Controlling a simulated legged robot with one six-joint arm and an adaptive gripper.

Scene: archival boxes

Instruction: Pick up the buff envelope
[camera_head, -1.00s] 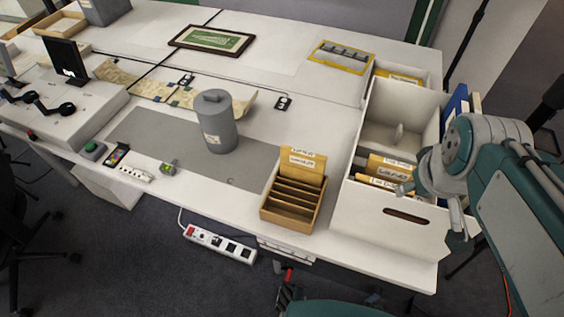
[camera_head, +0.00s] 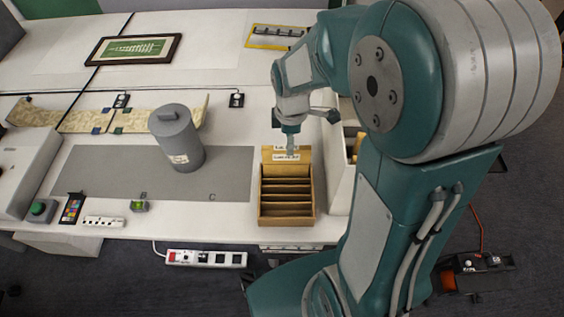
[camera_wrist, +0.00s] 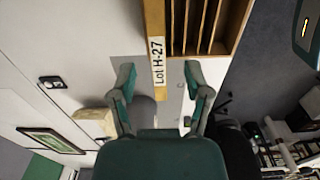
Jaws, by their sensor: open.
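A buff envelope (camera_head: 268,154) with a white label stands upright at the back of a small wooden slotted rack (camera_head: 287,219). In the wrist view the buff envelope (camera_wrist: 154,20) is a narrow tan strip, and its label reads "Lot H-27". My gripper (camera_head: 290,146) is over the back of the rack, and in the head view it hides part of the envelope. In the wrist view my gripper (camera_wrist: 160,68) is open, with one finger on each side of the strip. I see no contact, and the depth between fingertips and envelope is hard to tell.
A grey lidded canister (camera_head: 177,142) stands on a grey mat (camera_head: 110,172) left of the rack. A white box (camera_head: 341,182) is close on the right, mostly hidden by my arm. A framed green picture (camera_head: 134,48) and a yellow-edged tray (camera_head: 272,37) lie farther back.

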